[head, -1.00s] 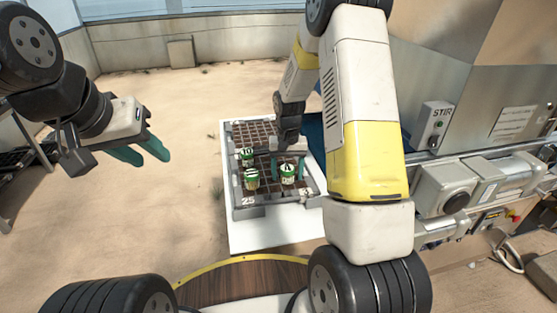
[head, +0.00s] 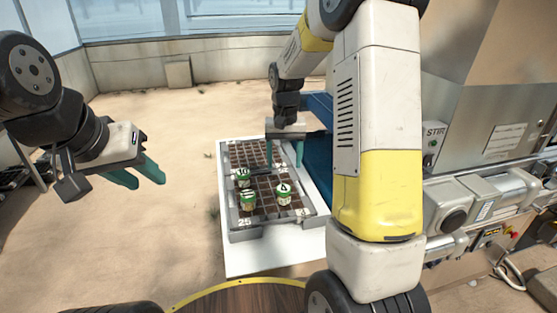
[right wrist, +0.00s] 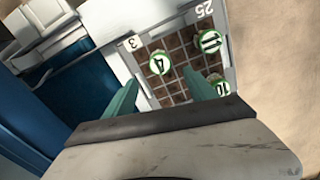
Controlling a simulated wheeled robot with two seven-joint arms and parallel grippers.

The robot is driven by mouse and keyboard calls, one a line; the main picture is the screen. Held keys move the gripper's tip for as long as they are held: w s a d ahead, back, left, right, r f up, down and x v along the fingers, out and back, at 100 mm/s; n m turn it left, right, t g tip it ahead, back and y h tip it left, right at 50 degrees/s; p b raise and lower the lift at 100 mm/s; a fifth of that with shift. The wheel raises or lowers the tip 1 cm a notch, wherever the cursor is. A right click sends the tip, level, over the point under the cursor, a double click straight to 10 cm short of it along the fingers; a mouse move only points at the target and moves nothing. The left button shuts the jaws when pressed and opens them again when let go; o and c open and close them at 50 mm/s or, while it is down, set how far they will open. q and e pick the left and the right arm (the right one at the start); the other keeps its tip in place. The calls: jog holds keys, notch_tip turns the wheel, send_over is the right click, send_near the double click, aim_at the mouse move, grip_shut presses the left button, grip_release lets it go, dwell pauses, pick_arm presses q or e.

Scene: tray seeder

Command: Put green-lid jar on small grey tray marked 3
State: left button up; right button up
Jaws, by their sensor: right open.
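Three green-lid jars stand on a dark, gridded seed tray: one marked 4 (head: 284,194), one marked 11 (head: 248,199) and one marked 10 (head: 243,177). They also show in the right wrist view as 4 (right wrist: 161,63), 11 (right wrist: 209,41) and 10 (right wrist: 221,86). A small grey piece marked 3 (right wrist: 133,43) is at the tray's corner, with the jar marked 4 nearest it. My right gripper (head: 285,156) is open and empty, behind and above the jars. My left gripper (head: 140,175) is open and empty, well left of the tray.
The seed tray's grey rim bears a 25 (head: 245,222) at its near left corner. The tray lies on a white stand (head: 270,260). A blue surface (head: 318,150) is to its right, and a machine with a STIR box (head: 434,140) is further right.

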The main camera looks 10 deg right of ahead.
jog(key=s+r+n+t+y, duration=0.1)
jog(key=s+r+t, duration=0.2)
jog(key=s+r, duration=0.7)
jog(key=s+a+r+t, duration=0.1)
jog(key=s+r, duration=0.1)
jog(key=s, duration=0.5)
jog(key=s+a+r+n+t+y, duration=0.1)
jog(key=s+r+t, duration=0.1)
jog(key=s, duration=0.5)
jog(key=shift+r, duration=0.6)
